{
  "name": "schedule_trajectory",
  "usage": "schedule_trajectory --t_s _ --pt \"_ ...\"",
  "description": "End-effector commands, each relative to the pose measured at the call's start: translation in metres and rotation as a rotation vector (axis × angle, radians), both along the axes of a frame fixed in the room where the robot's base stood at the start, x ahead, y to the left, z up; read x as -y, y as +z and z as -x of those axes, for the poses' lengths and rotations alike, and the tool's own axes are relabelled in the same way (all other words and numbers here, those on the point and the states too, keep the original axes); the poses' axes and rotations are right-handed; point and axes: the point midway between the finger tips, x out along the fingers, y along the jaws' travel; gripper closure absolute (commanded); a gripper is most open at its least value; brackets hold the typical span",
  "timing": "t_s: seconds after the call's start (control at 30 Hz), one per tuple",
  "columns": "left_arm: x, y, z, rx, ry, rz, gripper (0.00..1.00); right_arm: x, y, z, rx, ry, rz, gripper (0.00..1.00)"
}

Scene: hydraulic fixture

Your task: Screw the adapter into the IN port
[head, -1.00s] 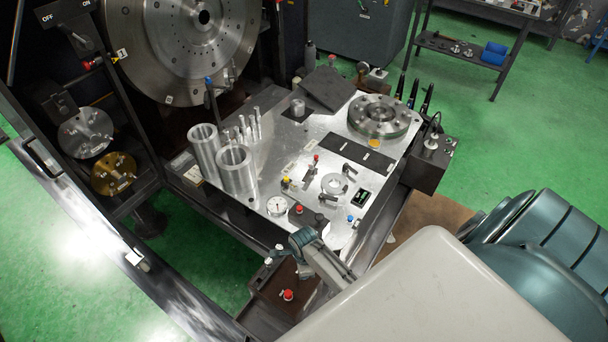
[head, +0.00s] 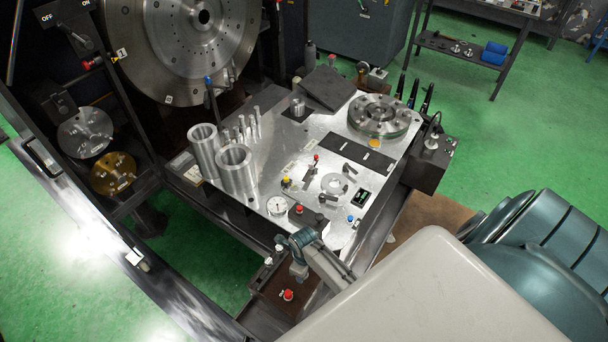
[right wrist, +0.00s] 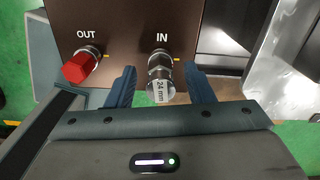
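The metal adapter (right wrist: 160,76), its end marked "24 mm", sits at the IN port (right wrist: 161,54) on a brown block (right wrist: 120,20) in the right wrist view. I cannot tell how deep its thread is in. My right gripper (right wrist: 161,92) is open, with one blue finger on each side of the adapter and a gap to each. In the head view my right gripper (head: 298,268) is over the brown block (head: 262,292), and the adapter cannot be made out there. My left gripper is not in view.
A red cap (right wrist: 80,66) sits on the OUT port, left of my fingers. The metal bench (head: 310,145) beyond holds cylinders (head: 236,172), a gauge (head: 277,206), clamps and a flange (head: 380,115). Green floor lies left of the block.

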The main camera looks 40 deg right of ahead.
Motion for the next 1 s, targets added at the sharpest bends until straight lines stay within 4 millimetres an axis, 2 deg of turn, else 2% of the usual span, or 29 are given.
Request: schedule_trajectory --t_s 0.23,0.37,0.47,0.8,1.0 --pt "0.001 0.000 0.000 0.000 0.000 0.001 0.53 0.000 0.002 -0.001 0.001 0.002 0.000 0.52" --pt "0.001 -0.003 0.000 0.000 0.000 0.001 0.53 0.000 0.009 -0.002 0.004 0.002 0.000 0.52" --pt "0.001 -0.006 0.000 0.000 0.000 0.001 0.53 0.001 0.021 -0.002 0.005 0.003 0.001 0.52" --pt "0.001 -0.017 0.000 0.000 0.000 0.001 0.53 0.001 0.081 -0.001 0.005 0.001 0.002 0.52" --pt "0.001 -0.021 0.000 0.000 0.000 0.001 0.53 0.001 0.103 -0.001 0.001 0.001 0.000 0.52"
